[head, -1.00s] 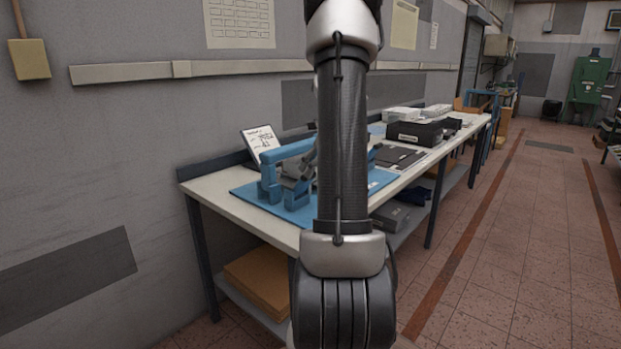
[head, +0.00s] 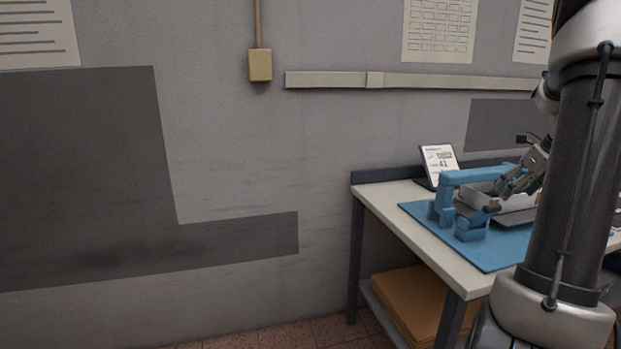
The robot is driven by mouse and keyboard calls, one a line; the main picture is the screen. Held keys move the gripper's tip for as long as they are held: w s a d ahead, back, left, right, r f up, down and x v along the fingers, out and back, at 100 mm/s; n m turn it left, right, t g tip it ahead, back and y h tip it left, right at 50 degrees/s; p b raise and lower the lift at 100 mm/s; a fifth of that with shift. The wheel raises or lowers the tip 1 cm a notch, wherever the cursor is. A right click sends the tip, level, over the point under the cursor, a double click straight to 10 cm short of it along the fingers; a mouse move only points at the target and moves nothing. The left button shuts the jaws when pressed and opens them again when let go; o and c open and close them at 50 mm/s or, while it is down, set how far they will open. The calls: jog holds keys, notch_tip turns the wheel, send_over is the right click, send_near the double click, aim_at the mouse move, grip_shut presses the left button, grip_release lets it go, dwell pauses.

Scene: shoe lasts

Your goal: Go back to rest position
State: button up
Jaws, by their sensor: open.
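My gripper (head: 505,193) shows small at the right of the head view, partly behind my own arm link. It is open, close to a blue fixture (head: 446,198) on the workbench (head: 400,205). I cannot tell whether it touches anything there. The blue fixture has an upright frame and a low block, and stands on a blue mat (head: 490,254). A grey tray-like piece (head: 515,212) shows by the gripper, partly hidden. No shoe last can be made out clearly.
A tilted card display (head: 440,164) stands at the bench's back edge. Brown boxes or sheets (head: 415,300) lie on the lower shelf. The grey wall (head: 230,150) fills the left, with a rail (head: 330,80) above. A strip of tiled floor (head: 280,337) shows below.

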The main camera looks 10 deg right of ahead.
jog(key=s+a+f+n+g, duration=0.25)
jog(key=s+a+n, duration=0.4)
jog(key=n, duration=0.65)
jog(key=s+a+r+n, duration=0.2)
jog(key=s+a+n, duration=0.2)
jog(key=a+n, duration=0.3)
jog(key=s+a+r+n, duration=0.2)
jog(key=s+a+n, duration=0.3)
jog(key=a+n, duration=0.2)
jog(key=s+a+r+n+t, duration=0.1)
jog(key=s+a+r+n, duration=0.1)
jog(key=s+a+n, duration=0.2)
jog(key=a+n, duration=0.3)
jog(key=a, duration=0.4)
jog(key=shift+s+r+n, duration=0.2)
jog(key=shift+n, duration=0.1)
jog(key=shift+w+a, duration=0.1)
jog(key=shift+a, duration=0.1)
jog(key=shift+c, duration=0.3)
